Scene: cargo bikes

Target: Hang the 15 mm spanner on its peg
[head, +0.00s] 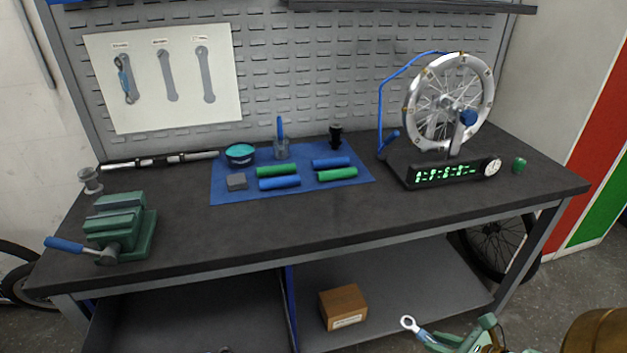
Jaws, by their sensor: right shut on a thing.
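A spanner (410,325) with a bright ring end and a blue section is held low at the bottom right, in front of the bench. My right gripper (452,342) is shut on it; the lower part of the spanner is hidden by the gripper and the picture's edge. A white board (135,112) on the back panel carries three grey spanner outlines with small labels too blurred to read. The middle outline (167,77) and right outline (206,76) show no spanner. My left gripper is not in view.
The bench top (300,225) is clear at the front. A green vice (120,225) stands at left. A blue mat (220,192) holds grips and a tin. A wheel stand (450,110) with a display stands at right. A box (343,306) lies on the lower shelf.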

